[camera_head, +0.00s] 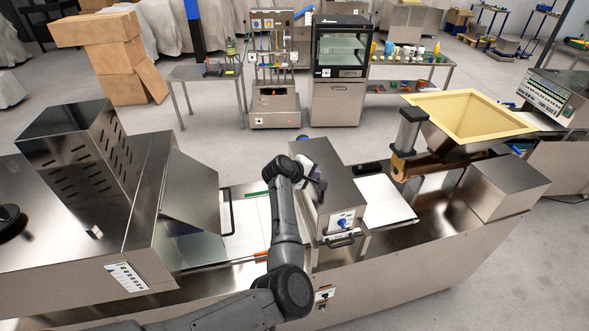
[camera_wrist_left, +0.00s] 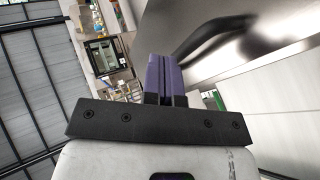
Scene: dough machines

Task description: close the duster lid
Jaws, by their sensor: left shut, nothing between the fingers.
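The duster appears to be the steel box (camera_head: 343,200) in the middle of the machine line, with a small panel and blue knob on its front. I cannot clearly tell its lid from its body or how far the lid stands open. My left gripper (camera_head: 318,187) is at the box's upper left side, partly hidden by my arm. In the left wrist view its purple fingers (camera_wrist_left: 165,75) are shut together and empty. A dark curved handle (camera_wrist_left: 215,37) on a steel surface is close beyond them, to the right, seemingly apart. My right gripper is out of view.
A yellow-lined hopper (camera_head: 468,117) stands to the right on the line. A large slotted steel housing (camera_head: 85,150) and a tilted guard (camera_head: 190,190) with a handle are to the left. A white belt (camera_head: 384,200) runs beside the box. Stacked cartons (camera_head: 118,60) stand far behind.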

